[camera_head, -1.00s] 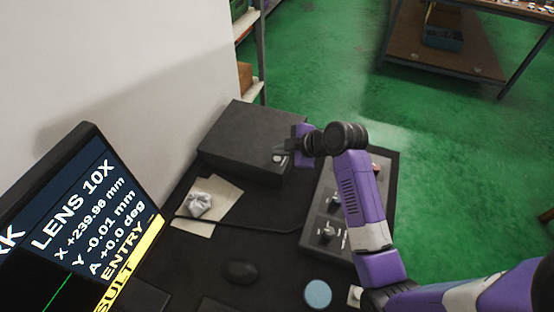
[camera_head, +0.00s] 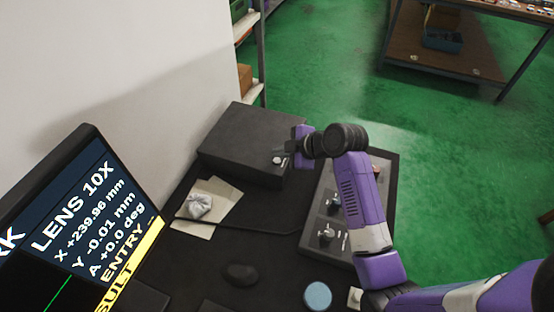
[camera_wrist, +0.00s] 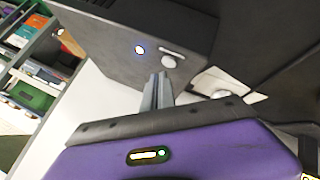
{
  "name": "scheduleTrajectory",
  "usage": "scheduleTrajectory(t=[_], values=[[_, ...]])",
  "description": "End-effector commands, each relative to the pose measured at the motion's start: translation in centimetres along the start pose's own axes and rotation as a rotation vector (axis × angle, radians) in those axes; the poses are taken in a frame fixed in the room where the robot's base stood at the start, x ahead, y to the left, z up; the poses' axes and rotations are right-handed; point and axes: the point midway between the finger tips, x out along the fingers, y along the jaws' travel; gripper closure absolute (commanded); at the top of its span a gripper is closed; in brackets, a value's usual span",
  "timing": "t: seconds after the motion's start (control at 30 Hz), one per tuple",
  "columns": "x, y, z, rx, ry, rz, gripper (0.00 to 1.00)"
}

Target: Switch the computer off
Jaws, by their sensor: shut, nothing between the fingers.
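The computer is a dark box (camera_head: 245,145) at the back of the black table, against the wall. Its front face shows in the wrist view (camera_wrist: 105,45), with a small lit round button (camera_wrist: 140,49) and a silver round knob (camera_wrist: 169,62) beside it. The knob also shows in the head view (camera_head: 279,160). My gripper (camera_wrist: 163,78) is shut and empty, its fingertips close to the front face just below the knob and button. I cannot tell whether they touch it. In the head view my gripper (camera_head: 289,147) is at the box's right end. The monitor (camera_head: 85,215) is lit with readings.
A crumpled grey cloth (camera_head: 199,205) lies on paper before the box. A dark mouse (camera_head: 241,273) and a blue disc (camera_head: 318,294) are nearer. A grey tray (camera_head: 325,215) with small metal parts lies under my arm. Shelves (camera_wrist: 35,65) stand beyond the box.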

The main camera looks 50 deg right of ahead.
Motion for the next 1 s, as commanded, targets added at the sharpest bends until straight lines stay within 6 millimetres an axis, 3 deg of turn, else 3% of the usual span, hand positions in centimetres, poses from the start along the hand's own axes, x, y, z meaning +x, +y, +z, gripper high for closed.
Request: scheduleTrajectory(t=[1.0], values=[[0.53, -0.40, 0.40, 0.000, 0.000, 0.000, 1.00]])
